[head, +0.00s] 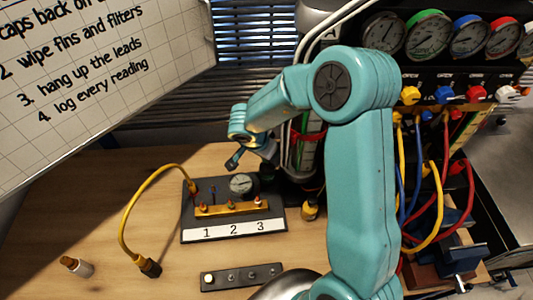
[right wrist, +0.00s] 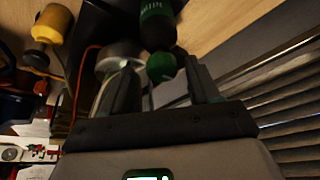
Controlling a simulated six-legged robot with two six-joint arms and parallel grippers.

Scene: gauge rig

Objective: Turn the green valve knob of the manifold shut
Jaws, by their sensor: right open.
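The manifold (head: 455,72) with its row of gauges stands at the upper right of the head view. Yellow (head: 410,95), blue (head: 444,94), red (head: 476,92) and white (head: 507,92) knobs show under the gauges. I cannot make out a green knob there; my right arm covers part of that area. My right gripper (head: 236,160) is far to the left of these knobs, above the bench. In the right wrist view its fingers (right wrist: 162,88) are apart. A dark cylinder with a green end (right wrist: 161,67) shows between or beyond them; contact is unclear. My left gripper is out of view.
A black panel numbered 1 to 3 (head: 188,225) lies below the gripper, with a yellow cable (head: 124,225). A dark strip (head: 242,278) lies nearer. Yellow, blue and red hoses (head: 468,190) hang at the right. The left bench is mostly clear.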

